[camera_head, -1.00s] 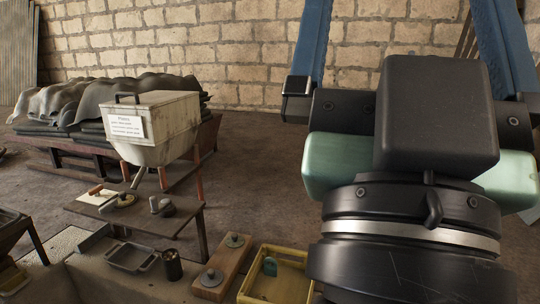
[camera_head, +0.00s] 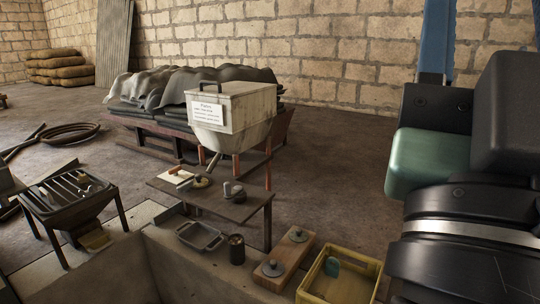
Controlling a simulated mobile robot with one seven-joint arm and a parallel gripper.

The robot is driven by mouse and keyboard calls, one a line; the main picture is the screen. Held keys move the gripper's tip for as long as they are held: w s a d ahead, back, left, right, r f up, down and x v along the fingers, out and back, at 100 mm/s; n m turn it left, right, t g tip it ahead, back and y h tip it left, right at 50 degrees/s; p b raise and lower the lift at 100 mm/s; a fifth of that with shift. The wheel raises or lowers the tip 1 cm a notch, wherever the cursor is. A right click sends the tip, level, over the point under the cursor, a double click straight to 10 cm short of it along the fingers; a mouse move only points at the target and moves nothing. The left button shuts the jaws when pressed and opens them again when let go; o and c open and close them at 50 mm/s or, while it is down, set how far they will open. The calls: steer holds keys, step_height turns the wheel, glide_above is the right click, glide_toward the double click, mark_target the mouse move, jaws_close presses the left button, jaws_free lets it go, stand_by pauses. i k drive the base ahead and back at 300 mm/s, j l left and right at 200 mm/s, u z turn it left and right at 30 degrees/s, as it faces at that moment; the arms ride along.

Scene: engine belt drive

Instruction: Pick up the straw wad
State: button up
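I cannot make out a straw wad in this view. A small round tan item (camera_head: 202,182) lies on the low dark table (camera_head: 240,208), but it is too small to identify. My gripper (camera_head: 440,60) is at the right edge, raised well above the floor and apart from the tables. Only its dark body and one blue finger show clearly; its fingertips are cut off by the frame, so its opening does not show.
A white hopper box (camera_head: 256,104) with a label stands behind the low table. A metal tray (camera_head: 200,236), a dark cup (camera_head: 236,250), a wooden block (camera_head: 284,262) and a yellow tray (camera_head: 372,268) stand in front. A slotted stand (camera_head: 70,204) is at left. Open floor lies right of the hopper.

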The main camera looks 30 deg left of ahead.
mark_target(82, 178)
steer(key=j+u, duration=0.2)
steer(key=u, duration=1.35)
steer(key=i+j+u, duration=0.3)
